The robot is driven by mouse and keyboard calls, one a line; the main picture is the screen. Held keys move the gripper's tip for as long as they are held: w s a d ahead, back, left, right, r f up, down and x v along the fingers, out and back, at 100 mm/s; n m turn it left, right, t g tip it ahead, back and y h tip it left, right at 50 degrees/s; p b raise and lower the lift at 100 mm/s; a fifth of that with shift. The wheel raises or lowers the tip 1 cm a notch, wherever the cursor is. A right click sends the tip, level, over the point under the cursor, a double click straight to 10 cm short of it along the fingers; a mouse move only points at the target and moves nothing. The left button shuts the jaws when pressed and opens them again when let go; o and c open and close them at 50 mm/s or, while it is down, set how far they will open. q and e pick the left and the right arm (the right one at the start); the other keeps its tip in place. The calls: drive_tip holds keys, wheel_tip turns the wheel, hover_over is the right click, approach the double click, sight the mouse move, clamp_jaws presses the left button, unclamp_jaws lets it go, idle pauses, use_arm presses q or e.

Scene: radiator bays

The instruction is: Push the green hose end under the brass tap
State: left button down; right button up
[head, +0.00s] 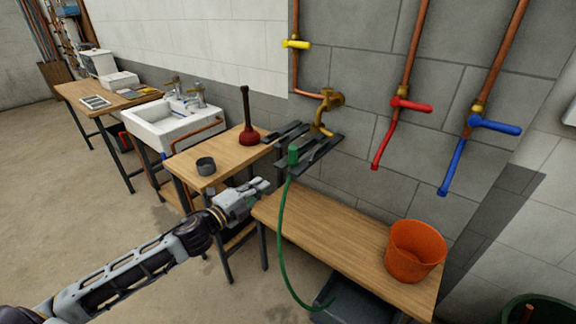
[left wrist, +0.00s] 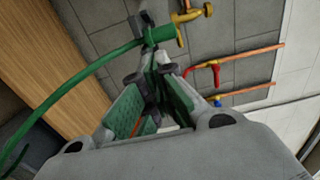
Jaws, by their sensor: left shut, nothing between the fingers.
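The green hose end (head: 293,155) stands upright at a dark slotted bracket (head: 320,150) on the wall. The hose (head: 281,235) hangs down from it past the bench edge. The brass tap (head: 329,100) is on the wall above and to the right of the hose end, its spout pointing down. My left gripper (head: 263,186) is shut and empty, below and left of the hose end. In the left wrist view the hose end (left wrist: 160,34) appears just beyond my fingertips (left wrist: 153,58), close to the brass tap (left wrist: 191,14); I cannot tell whether they touch. My right gripper is not in view.
A wooden bench (head: 330,235) runs below the tap, with an orange bucket (head: 415,250) at its right end. A red-handled tap (head: 403,103) and a blue-handled tap (head: 490,123) are on the right. A plunger (head: 248,135) and grey cup (head: 206,166) stand on the left table.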

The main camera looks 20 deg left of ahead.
use_arm(q)
drive_tip(key=shift+w, duration=0.2)
approach(295, 160)
drive_tip(key=shift+p+x, duration=0.4)
drive_tip(key=shift+x, duration=2.5)
drive_tip(key=shift+w+r, duration=0.1)
drive_tip(key=shift+w, duration=0.05)
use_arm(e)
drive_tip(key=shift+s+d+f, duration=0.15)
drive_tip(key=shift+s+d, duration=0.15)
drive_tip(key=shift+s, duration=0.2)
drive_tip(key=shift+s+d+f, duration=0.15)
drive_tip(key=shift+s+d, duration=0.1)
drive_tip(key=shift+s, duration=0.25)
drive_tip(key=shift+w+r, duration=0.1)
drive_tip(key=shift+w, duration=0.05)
